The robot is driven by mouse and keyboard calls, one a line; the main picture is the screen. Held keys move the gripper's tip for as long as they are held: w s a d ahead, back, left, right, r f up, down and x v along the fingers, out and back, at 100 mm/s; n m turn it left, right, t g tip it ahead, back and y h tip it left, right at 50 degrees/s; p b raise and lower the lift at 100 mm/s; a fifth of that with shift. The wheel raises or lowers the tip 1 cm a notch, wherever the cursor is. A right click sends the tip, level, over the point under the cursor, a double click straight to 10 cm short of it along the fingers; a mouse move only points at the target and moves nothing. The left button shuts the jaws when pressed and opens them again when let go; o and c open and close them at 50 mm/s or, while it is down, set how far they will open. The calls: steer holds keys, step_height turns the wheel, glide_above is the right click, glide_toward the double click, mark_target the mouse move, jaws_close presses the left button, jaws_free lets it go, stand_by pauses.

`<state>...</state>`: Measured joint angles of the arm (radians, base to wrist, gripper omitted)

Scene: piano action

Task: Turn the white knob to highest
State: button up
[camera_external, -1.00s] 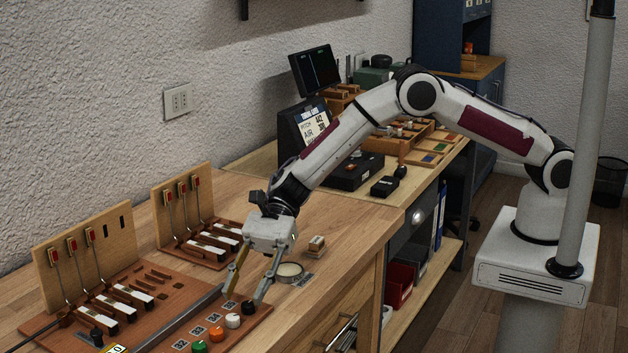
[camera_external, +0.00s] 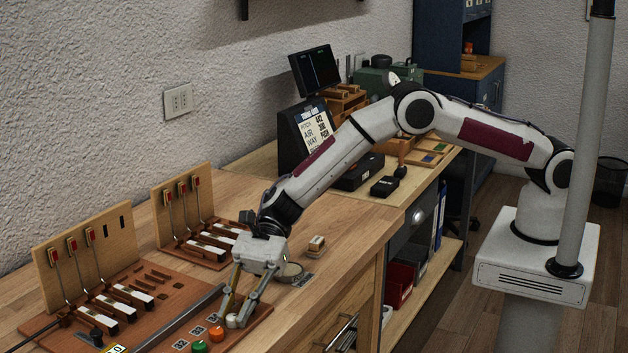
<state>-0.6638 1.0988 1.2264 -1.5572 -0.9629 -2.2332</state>
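The white knob (camera_external: 233,321) is on the front part of the reddish-brown board, in a row with an orange knob (camera_external: 216,334) and a green knob (camera_external: 199,347). My gripper (camera_external: 232,316) points down at the white knob, with one finger on each side of it. The fingertips are very close to the knob's sides. I cannot tell whether they press on it. The knob's pointer or mark is too small to read, and its sides are partly hidden by the fingers. The black knob behind it is hidden by my finger.
Small label plates (camera_external: 182,345) lie beside the knobs. A long grey bar (camera_external: 185,318) crosses the board to the left. Lever models (camera_external: 90,260) stand further left. The bench at right is clear.

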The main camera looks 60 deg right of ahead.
steer(key=shift+s+a+r+m+t, duration=0.1)
steer(key=shift+m+t, duration=0.4)
steer(key=shift+t, duration=0.15)
steer(key=shift+s+a+r+m+t, duration=0.1)
steer(key=shift+m+t, duration=0.4)
steer(key=shift+t, duration=0.15)
jaws_close()
steer(key=shift+m+t, duration=0.6)
steer(key=shift+d, duration=0.1)
steer(key=o, duration=0.9)
jaws_free()
steer(key=shift+f, duration=0.1)
steer(key=shift+d, duration=0.1)
steer(key=shift+d, duration=0.15)
steer(key=shift+v, duration=5.85)
